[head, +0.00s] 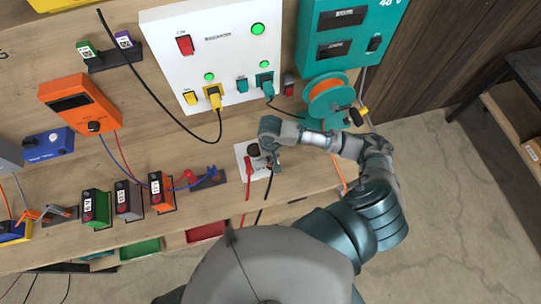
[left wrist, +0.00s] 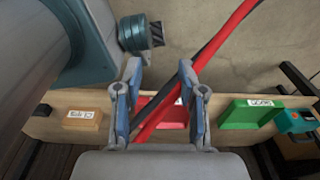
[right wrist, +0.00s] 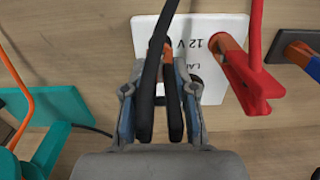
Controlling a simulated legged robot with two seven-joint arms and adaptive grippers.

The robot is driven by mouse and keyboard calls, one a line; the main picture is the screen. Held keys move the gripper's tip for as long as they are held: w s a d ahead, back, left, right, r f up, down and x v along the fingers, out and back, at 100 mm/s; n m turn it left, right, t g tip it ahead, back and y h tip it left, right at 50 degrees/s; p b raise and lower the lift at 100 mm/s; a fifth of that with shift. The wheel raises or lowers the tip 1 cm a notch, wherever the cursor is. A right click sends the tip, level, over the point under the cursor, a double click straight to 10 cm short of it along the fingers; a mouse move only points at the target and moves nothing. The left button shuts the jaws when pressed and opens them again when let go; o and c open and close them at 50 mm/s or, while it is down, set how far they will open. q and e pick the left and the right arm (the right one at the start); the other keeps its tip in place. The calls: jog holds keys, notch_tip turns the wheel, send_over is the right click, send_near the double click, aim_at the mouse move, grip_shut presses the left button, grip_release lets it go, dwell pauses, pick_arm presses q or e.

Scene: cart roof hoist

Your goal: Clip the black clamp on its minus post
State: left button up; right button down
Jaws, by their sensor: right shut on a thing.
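The black clamp (right wrist: 146,112) is between the fingers of my right gripper (right wrist: 160,82), which is shut on its handles. The clamp points at a copper-coloured post (right wrist: 155,48) on a white 12 V plate (right wrist: 200,22). The clamp's tip overlaps this post, but I cannot tell whether its jaws grip it. The red clamp (right wrist: 240,75) is on the other post, to the right. In the head view my right gripper (head: 271,155) is over the plate (head: 243,150), beside the red clamp (head: 248,168). My left gripper (left wrist: 160,85) is open in the left wrist view.
A red and a black cable (left wrist: 208,50) cross behind my left fingers. Red (left wrist: 170,115) and green (left wrist: 250,115) bins are below. A white panel (head: 165,40) and teal unit (head: 340,65) stand at the back. An orange cable reel (head: 325,98) is right of the plate.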

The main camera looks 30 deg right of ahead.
jog(key=shift+a+f, duration=0.25)
jog(key=shift+a, duration=0.2)
jog(key=shift+a+r, duration=0.1)
jog(key=shift+r, duration=0.05)
jog(key=shift+d+r, duration=0.25)
jog(key=shift+r, duration=0.05)
jog(key=shift+d, duration=0.15)
pick_arm(q)
jog(key=shift+a, duration=0.4)
jog(key=shift+a, duration=0.1)
pick_arm(e)
jog(key=shift+a, duration=0.2)
pick_arm(q)
jog(key=shift+a, duration=0.2)
pick_arm(e)
jog(key=shift+d, duration=0.15)
pick_arm(q)
jog(key=shift+d, duration=0.15)
pick_arm(e)
jog(key=shift+d, duration=0.2)
jog(key=shift+a, duration=0.1)
